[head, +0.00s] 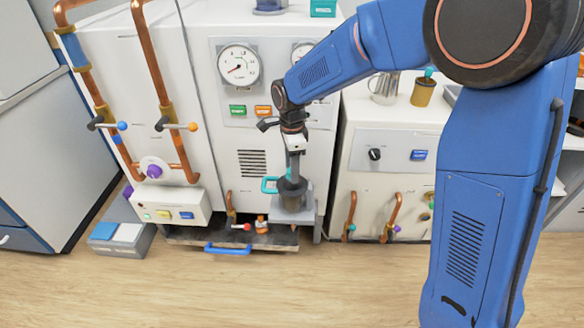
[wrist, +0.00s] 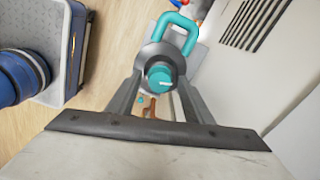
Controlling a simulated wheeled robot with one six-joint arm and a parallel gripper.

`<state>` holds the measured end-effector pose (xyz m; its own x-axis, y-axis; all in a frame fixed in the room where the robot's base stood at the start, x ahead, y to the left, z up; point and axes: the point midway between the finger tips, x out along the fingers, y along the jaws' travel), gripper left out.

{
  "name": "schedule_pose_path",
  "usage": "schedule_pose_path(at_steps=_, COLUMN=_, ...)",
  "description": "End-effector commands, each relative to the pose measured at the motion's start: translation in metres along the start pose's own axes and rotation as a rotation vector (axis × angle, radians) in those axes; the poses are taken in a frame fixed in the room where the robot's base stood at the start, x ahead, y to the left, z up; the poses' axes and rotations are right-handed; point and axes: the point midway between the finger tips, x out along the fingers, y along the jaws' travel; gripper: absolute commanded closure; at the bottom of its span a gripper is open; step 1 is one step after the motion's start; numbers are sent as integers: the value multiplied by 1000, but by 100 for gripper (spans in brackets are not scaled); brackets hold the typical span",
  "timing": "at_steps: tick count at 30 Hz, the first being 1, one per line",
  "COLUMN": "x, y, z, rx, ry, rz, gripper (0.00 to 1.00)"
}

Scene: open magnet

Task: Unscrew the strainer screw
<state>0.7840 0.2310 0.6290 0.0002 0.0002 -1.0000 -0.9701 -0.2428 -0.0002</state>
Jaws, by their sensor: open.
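The strainer is a dark grey cylinder (head: 291,196) with a teal handle (head: 269,185), standing upright on a small light ledge at the front of the white cabinet. In the wrist view its round grey top (wrist: 150,54) carries the teal strainer screw (wrist: 162,75), a knob with a white mark. The teal handle (wrist: 178,28) sticks out beyond it. My gripper (head: 293,168) points down over the strainer. Its open fingers lie on either side of the screw in the wrist view; I cannot tell whether they touch it.
Copper pipes with coloured valve levers (head: 177,126) run down the cabinet at left. A pressure gauge (head: 238,67) sits above. A tray with a blue handle (head: 228,248) lies below the strainer. A grey bin (head: 122,240) stands on the floor at left. The floor in front is clear.

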Motion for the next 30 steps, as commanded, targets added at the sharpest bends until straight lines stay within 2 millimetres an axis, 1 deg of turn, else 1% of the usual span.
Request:
schedule_pose_path(at_steps=5, x=0, y=0, z=0, rx=0, ry=0, rz=0, gripper=53)
schedule_pose_path(at_steps=6, x=0, y=0, z=0, rx=0, ry=0, rz=0, gripper=56)
schedule_pose_path(at_steps=11, x=0, y=0, z=0, rx=0, ry=0, rz=0, gripper=94)
schedule_pose_path(at_steps=17, x=0, y=0, z=0, rx=-5, ry=0, rz=0, gripper=95)
schedule_pose_path(at_steps=22, x=0, y=0, z=0, rx=-42, ry=0, rz=0, gripper=95)
schedule_pose_path(at_steps=26, x=0, y=0, z=0, rx=-106, ry=0, rz=0, gripper=95)
schedule_pose_path(at_steps=30, x=0, y=0, z=0, rx=-209, ry=0, rz=0, gripper=95)
